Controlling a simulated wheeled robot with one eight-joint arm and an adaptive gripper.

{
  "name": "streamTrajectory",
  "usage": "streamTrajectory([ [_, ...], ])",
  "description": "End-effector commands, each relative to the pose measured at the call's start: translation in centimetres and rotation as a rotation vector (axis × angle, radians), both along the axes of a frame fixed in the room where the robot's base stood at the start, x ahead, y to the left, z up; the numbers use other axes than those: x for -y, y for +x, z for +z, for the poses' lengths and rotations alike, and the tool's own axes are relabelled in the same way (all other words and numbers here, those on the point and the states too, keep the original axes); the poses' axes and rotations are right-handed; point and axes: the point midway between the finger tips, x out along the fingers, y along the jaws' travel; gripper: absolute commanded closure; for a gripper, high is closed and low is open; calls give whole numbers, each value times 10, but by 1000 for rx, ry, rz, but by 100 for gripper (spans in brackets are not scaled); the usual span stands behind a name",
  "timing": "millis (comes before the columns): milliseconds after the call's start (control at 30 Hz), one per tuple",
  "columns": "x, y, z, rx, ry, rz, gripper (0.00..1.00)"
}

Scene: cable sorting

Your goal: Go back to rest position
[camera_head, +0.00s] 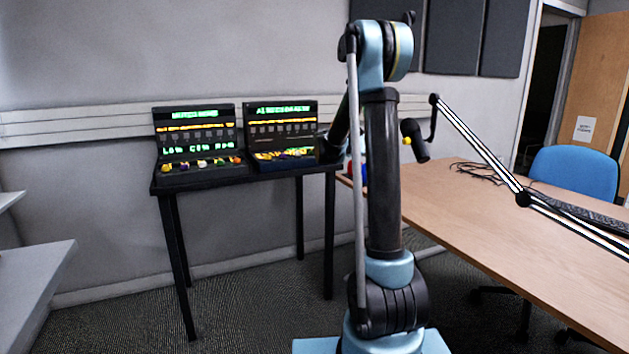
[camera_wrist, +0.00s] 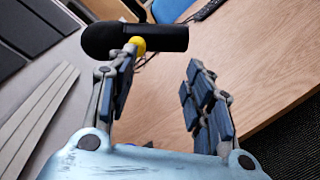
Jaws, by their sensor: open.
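My gripper (camera_wrist: 158,72) shows in the wrist view with its two jointed fingers spread apart. Only the wooden table top shows between them, so nothing is held. The left finger's tip appears close to the yellow part of a black microphone (camera_wrist: 110,38); I cannot tell whether they touch. In the head view my arm stands upright in the middle and hides the gripper. The microphone (camera_head: 416,141) shows just right of my arm, hanging from a boom above the wooden table (camera_head: 450,205).
A black stand (camera_head: 245,176) at left holds two dark panels with lit green text, the left panel (camera_head: 198,135) and the right panel (camera_head: 284,130), with colourful small parts in front. Loose cables (camera_head: 480,171) lie on the table. A blue chair (camera_head: 573,174) stands behind it. Carpet is clear between stand and table.

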Motion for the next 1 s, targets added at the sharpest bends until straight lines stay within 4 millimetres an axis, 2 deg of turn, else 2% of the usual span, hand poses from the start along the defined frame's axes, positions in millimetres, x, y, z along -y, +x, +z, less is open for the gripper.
streamTrajectory([
  [33,3,-16,-1,10,41,-4,53],
  [467,4,-134,-33,115,422,-62,53],
  [767,-15,-219,-69,188,682,-128,53],
  [1000,-39,-285,-103,247,888,-201,53],
])
